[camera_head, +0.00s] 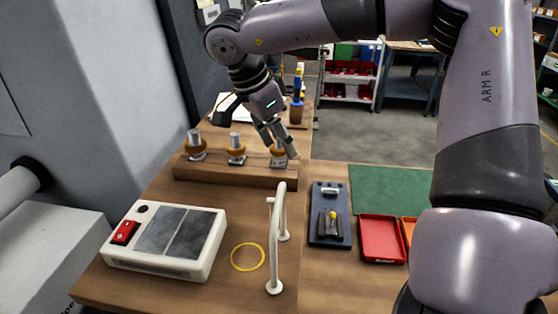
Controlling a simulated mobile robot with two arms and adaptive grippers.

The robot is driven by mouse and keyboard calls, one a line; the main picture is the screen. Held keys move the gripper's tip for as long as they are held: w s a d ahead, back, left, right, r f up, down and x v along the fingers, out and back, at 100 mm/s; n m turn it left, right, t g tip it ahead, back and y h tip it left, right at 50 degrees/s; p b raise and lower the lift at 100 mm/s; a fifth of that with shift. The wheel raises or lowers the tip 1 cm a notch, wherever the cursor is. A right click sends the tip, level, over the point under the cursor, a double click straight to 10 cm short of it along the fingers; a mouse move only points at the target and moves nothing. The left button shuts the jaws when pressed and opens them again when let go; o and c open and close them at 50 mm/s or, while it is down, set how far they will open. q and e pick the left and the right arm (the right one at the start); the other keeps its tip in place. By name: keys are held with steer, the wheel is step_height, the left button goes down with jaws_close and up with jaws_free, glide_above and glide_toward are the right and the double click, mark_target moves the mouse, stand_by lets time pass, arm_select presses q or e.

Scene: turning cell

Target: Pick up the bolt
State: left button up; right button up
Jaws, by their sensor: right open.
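My right gripper (279,148) is open and reaches down from above at the right end of a wooden rack (232,176). Its fingers are over and partly in front of the rightmost tool holder (278,161), which has a brass-coloured ring; I cannot tell whether they touch it. No bolt can be told apart with certainty. My left gripper is not in view.
Two more holders (236,149) stand on the rack. A white box with a red switch (125,232), a yellow ring (247,243) and an upright white handle (276,240) are in front. A red bin (382,240) and green mat (385,186) lie to the right.

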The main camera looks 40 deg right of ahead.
steer(key=shift+c, duration=0.3)
steer(key=shift+a, duration=0.1)
steer(key=shift+c, duration=0.6)
jaws_close()
